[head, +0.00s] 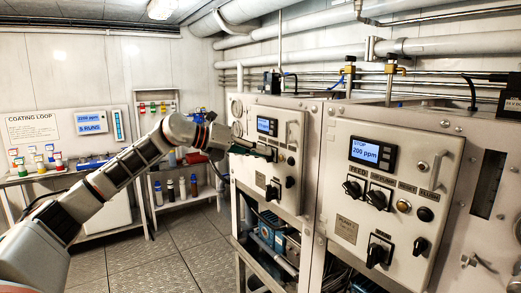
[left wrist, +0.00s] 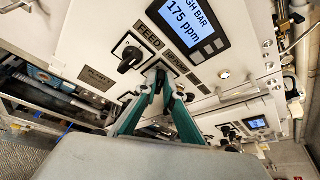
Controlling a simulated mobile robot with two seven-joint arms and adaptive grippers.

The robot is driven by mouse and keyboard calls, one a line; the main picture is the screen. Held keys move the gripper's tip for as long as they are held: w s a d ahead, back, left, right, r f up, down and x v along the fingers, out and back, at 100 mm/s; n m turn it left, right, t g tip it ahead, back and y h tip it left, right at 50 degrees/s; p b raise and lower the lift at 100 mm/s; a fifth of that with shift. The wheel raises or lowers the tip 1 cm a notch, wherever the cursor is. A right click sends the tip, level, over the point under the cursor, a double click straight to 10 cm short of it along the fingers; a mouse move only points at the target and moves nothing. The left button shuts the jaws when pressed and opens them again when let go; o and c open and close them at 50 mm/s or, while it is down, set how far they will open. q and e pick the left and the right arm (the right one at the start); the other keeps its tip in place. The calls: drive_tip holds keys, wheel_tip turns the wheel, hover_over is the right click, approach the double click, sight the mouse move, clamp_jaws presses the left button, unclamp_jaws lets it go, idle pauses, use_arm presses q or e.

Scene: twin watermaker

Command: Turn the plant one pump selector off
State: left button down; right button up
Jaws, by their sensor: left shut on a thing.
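The plant one panel (head: 262,181) is the farther cream panel in the head view, with a lit display (head: 267,126). In the left wrist view its plate (left wrist: 97,77) reads PLANT 1, and its display (left wrist: 193,22) reads 175 ppm. My left gripper (head: 269,153) is at this panel's face, below the display. In the left wrist view its green fingers (left wrist: 160,78) are closed beside the FEED selector (left wrist: 130,59), just under the pump label (left wrist: 181,62). They are shut on the pump selector, which they mostly hide; its angle cannot be told.
A nearer panel (head: 385,228) on the right has similar black selectors and a display (head: 372,152) reading STOP 200 ppm. A lower black selector (head: 272,192) and a vertical handle (head: 293,133) sit on the far panel. Bottles stand on shelves at left; floor between is clear.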

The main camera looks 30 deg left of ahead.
use_arm(q)
drive_tip(key=n+h, duration=0.1)
drive_tip(key=n+h+p, duration=0.1)
drive_tip(key=n, duration=0.1)
drive_tip(key=shift+w+f+n, duration=0.1)
drive_tip(key=shift+f+n, duration=0.2)
drive_tip(key=shift+f, duration=0.1)
idle(0.5)
drive_tip(key=c, duration=2.2)
unclamp_jaws()
drive_tip(key=shift+o, duration=0.2)
drive_tip(key=v, duration=1.1)
drive_tip(key=shift+a, duration=0.25)
